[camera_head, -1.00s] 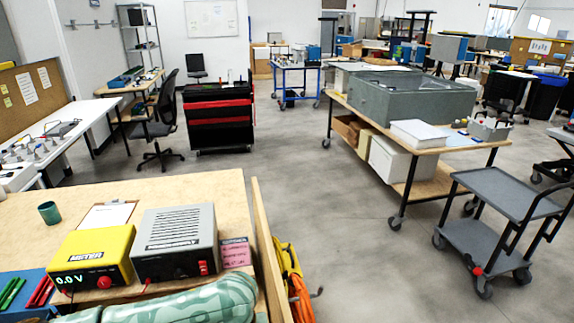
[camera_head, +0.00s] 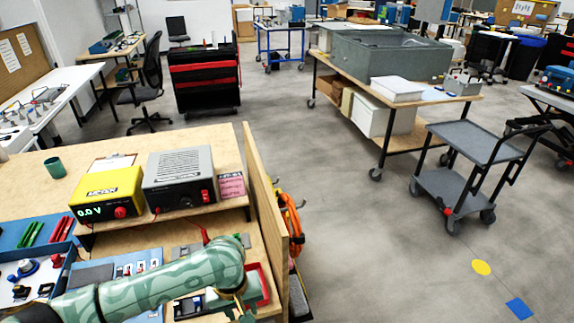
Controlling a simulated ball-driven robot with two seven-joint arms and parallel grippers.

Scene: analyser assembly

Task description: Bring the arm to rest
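My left arm, in a green leaf pattern, comes in from the lower left across the workbench (camera_head: 215,150). It bends at about the bench's right part. Only a small dark and brassy piece of its end, my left gripper (camera_head: 238,304), shows below the bend, over the right part of the bench near a red-edged tray (camera_head: 266,284). Its fingers are too hidden to tell if they are open or hold anything. My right arm and gripper are not in view.
A yellow meter (camera_head: 107,192) and a grey power unit (camera_head: 180,178) stand on the bench's shelf. A wooden side panel (camera_head: 262,190) bounds the bench at the right. The floor beyond is clear up to a grey cart (camera_head: 470,165).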

